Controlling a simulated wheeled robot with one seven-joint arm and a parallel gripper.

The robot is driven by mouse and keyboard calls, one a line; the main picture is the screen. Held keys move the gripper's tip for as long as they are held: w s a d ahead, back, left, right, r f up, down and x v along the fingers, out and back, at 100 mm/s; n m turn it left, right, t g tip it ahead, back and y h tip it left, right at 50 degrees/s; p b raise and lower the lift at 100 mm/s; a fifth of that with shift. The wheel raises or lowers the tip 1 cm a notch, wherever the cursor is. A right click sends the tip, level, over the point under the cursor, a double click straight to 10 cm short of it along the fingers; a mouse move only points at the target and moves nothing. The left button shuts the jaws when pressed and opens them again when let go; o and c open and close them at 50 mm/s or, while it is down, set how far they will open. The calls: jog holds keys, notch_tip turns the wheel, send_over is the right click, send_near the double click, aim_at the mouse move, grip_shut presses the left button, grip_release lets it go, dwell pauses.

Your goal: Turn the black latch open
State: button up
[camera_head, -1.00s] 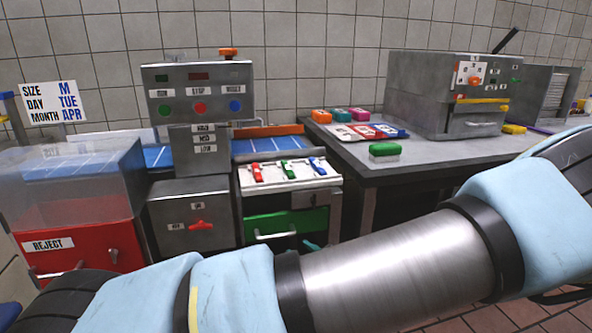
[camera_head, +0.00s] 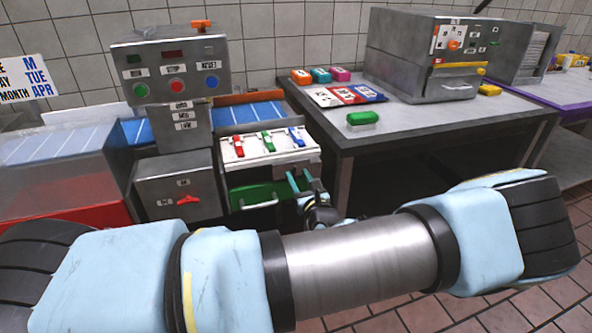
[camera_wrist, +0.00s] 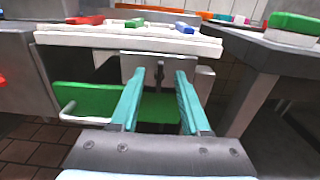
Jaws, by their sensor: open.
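A thin black lever (camera_head: 483,6) slants up behind the grey machine at the upper right, cut by the top edge of the head view. I cannot tell whether it is the black latch; no other part is clearly a black latch. My gripper (camera_head: 303,181) is open and empty in front of the green drawer (camera_head: 258,196), under the white tray. In the wrist view its teal fingers (camera_wrist: 159,74) point at a grey panel (camera_wrist: 150,66) above the green drawer front (camera_wrist: 85,102). Any small dark part there is too unclear to identify.
The white tray (camera_head: 262,158) holds red, green and blue sliders. To its right, a grey table (camera_head: 410,125) carries a green block (camera_head: 362,118), coloured cards and the grey machine (camera_head: 400,60). A grey box with a red knob (camera_head: 188,201) stands left of the drawer.

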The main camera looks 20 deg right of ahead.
aim_at(294, 172)
jog(key=shift+w+d, duration=0.15)
jog(key=shift+w, duration=1.05)
grip_shut()
